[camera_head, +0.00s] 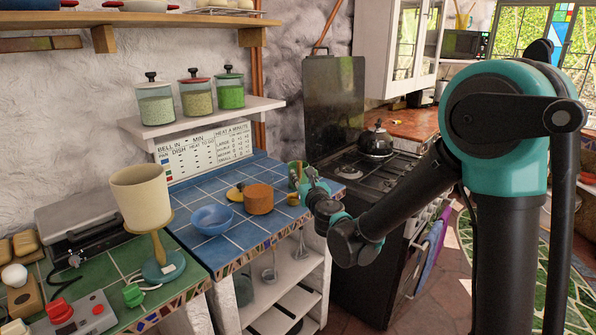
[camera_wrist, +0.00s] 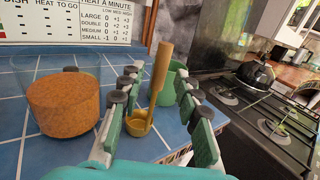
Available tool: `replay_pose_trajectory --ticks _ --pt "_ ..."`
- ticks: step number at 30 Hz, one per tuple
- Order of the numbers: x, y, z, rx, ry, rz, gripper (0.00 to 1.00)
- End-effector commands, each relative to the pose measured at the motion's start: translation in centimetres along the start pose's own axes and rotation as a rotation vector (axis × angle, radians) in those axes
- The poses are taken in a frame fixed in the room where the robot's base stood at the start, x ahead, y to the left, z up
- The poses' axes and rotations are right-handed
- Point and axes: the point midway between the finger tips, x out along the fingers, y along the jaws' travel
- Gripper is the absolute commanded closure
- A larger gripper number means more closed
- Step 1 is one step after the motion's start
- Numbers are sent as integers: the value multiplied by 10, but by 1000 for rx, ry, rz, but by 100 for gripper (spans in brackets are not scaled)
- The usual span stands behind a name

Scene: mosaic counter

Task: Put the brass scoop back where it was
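The brass scoop stands in the wrist view with its round cup (camera_wrist: 138,123) low over the blue tiles and its handle (camera_wrist: 160,72) pointing up, leaning slightly right. Its cup also shows in the head view (camera_head: 293,199), near the counter's right end. My gripper (camera_wrist: 157,78) is open, with one finger left of the scoop and one right of it. A gap shows between the handle and the right finger. Whether the left finger touches the scoop is unclear. In the head view my gripper (camera_head: 311,184) is beside the green mug (camera_head: 295,172), small and partly hidden.
A blue bowl (camera_head: 211,219) is farther left. The green mug (camera_wrist: 172,86) is close behind the scoop. The stove (camera_wrist: 266,110) with a kettle (camera_wrist: 257,74) lies right.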

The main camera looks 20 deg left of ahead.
Motion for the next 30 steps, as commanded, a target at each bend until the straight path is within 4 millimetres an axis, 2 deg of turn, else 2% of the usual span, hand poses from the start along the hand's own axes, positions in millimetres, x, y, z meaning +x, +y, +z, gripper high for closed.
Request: replay_pose_trajectory --ticks 3,9,17,20,23,26,27,29,30 --pt "-23 1 0 0 0 1 67" --pt "-45 0 0 0 0 1 67" --pt "-50 0 0 1 0 -1 67" --pt "-53 -15 0 50 6 -33 67" --pt "-63 -61 -1 214 20 -134 67" --pt "-89 -136 -9 509 26 -317 67" --pt "-105 -168 -16 652 21 -406 67" --pt "-135 -214 -29 877 -1 -549 67" --pt "-158 -242 -40 1028 -23 -646 67"
